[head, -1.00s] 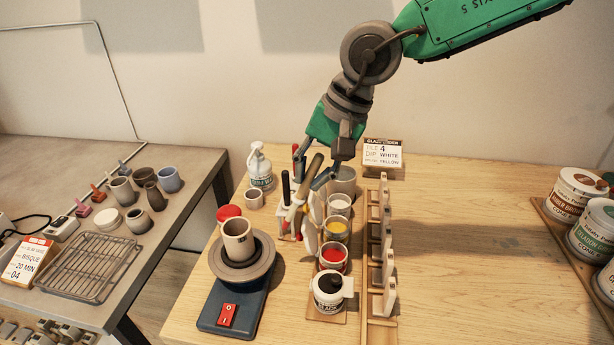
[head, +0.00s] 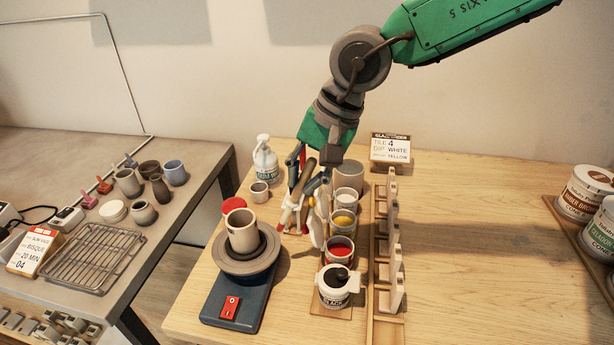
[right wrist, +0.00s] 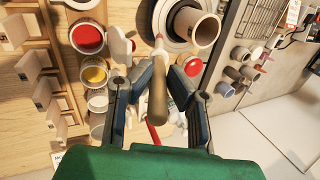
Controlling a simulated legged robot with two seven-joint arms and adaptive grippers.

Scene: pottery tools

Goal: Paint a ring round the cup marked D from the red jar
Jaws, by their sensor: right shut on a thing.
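A beige cup (head: 242,231) stands upright on the round wheel (head: 226,262); it also shows in the right wrist view (right wrist: 203,30). I see no letter on it. The red jar (head: 339,249) is open, between the yellow and black jars; it also shows in the right wrist view (right wrist: 87,38). My left gripper is out of view.
The yellow jar (head: 343,222), white jar (head: 349,197) and black jar (head: 336,288) line up with the red one. A wooden rack of tiles (head: 390,250) stands right of them. A white bottle (head: 265,160) is behind the wheel. The table's right middle is clear.

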